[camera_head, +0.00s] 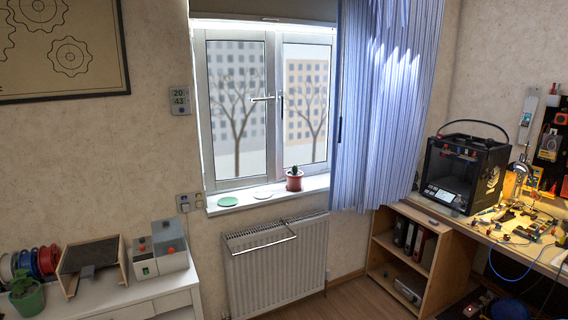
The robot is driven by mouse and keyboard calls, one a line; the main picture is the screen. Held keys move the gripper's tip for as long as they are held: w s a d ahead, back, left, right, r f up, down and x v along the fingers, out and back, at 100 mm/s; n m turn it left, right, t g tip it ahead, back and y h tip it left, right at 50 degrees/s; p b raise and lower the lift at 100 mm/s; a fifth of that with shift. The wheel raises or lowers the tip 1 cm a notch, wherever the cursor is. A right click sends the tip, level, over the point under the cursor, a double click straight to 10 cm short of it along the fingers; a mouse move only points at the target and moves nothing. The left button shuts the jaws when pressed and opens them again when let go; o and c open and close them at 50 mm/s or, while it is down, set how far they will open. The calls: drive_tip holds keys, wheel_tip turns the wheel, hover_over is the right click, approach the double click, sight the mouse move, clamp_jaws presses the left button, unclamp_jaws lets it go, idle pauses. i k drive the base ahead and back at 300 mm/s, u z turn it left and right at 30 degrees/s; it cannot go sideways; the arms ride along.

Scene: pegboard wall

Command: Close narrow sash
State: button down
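A white two-sash window stands in the wall above a sill. The left sash (210,110) has a dark handle (262,98) that points sideways. The right sash (305,171) has a dark handle (281,104) that hangs straight down. Both sashes look flush or nearly flush with the frame; I cannot tell if either stands slightly ajar. The curtain covers the right side of the window, so I cannot tell which sash is narrower. My gripper is not in view.
A small potted cactus (294,180) and two flat discs rest on the sill (230,205). A striped blue curtain (385,110) hangs at the right. A radiator (275,275) with a rail is below. A white cabinet (130,297) stands left, a workbench with a 3D printer (465,170) right.

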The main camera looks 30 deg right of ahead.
sight(200, 37)
drive_tip(key=u, duration=0.05)
drive_tip(key=i, duration=0.95)
drive_tip(key=z, duration=0.05)
